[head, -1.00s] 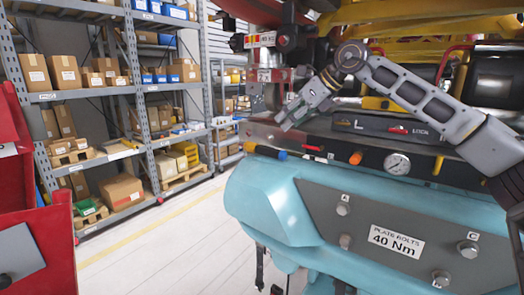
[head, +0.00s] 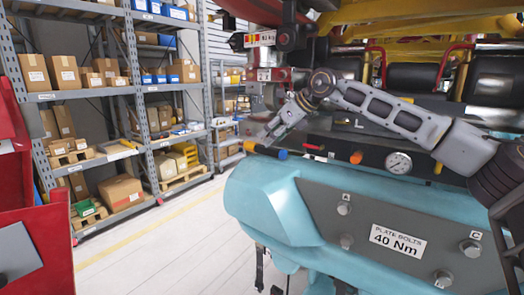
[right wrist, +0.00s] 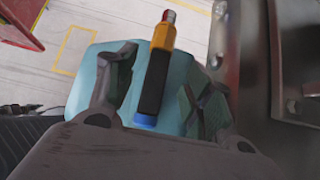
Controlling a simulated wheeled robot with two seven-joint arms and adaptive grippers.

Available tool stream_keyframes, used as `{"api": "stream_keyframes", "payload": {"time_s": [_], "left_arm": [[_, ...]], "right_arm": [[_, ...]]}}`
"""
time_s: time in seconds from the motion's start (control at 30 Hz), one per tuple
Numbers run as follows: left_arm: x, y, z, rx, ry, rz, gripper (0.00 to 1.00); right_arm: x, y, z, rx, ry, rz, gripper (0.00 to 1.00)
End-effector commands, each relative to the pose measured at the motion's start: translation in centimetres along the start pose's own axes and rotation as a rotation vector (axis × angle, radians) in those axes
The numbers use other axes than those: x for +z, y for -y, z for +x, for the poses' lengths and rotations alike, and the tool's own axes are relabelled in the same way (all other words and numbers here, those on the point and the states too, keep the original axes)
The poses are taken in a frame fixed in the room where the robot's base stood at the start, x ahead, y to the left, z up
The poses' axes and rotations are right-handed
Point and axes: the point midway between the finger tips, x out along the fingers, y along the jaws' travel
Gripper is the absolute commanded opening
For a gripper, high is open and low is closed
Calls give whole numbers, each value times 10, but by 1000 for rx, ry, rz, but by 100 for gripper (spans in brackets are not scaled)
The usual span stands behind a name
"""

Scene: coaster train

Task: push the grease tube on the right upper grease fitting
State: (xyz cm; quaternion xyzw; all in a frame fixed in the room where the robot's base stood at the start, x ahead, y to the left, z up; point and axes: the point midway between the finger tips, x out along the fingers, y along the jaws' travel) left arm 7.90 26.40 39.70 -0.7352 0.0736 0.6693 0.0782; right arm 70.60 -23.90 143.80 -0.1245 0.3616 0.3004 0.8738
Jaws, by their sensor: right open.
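A slim tube (head: 266,151) lies at the front left edge of the machine, above the light blue housing; it is black with a blue end and an orange end. I take it for the grease tube. In the right wrist view the tube (right wrist: 155,80) points away from me, with a red and silver tip at its far end. My right gripper (head: 272,131) is open just above it. In the wrist view its two fingers stand apart on either side of the tube, and contact is not visible. I cannot clearly make out the right upper grease fitting. My left gripper is not in view.
The light blue housing (head: 262,195) has a grey plate (head: 385,215) with bolts. A gauge (head: 398,162) and an orange knob (head: 356,157) sit on the dark panel. Metal shelving (head: 140,88) and a red cabinet (head: 35,235) stand left. The floor between is clear.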

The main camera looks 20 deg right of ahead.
Motion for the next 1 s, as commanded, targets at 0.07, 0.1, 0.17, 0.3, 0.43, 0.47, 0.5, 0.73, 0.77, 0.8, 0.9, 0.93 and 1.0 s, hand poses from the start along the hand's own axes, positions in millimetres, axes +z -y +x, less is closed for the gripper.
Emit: {"api": "stream_keyframes", "payload": {"time_s": [0.07, 0.1, 0.17, 0.3, 0.43, 0.47, 0.5, 0.73, 0.77, 0.8, 0.9, 0.93, 1.0], "left_arm": [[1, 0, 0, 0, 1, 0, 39], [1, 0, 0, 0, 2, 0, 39], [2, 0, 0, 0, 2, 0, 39], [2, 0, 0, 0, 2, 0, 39], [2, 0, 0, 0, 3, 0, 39], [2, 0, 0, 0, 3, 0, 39], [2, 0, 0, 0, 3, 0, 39], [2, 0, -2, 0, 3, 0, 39], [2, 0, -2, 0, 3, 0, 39], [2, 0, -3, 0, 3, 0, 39], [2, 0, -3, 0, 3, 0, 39], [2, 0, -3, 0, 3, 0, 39], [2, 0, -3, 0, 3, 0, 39]], "right_arm": [[0, 0, 0, 0, 0, 0, 52], [0, 0, 0, 0, 0, 0, 52], [0, 0, 0, 0, 0, 0, 52], [-1, 0, 2, 0, -1, 0, 52], [-2, 0, 9, 0, -2, 0, 52], [-2, 0, 12, 0, -2, 0, 52], [-3, 0, 15, 0, -2, 0, 52], [-5, 0, 39, 1, -2, 0, 52], [-5, 0, 42, 1, -2, 1, 52], [-5, 0, 45, 1, -2, 1, 52], [-5, 0, 50, 0, -1, 1, 52], [-5, 0, 51, 0, -1, 1, 52], [-5, 1, 52, 0, 0, 1, 52]]}}
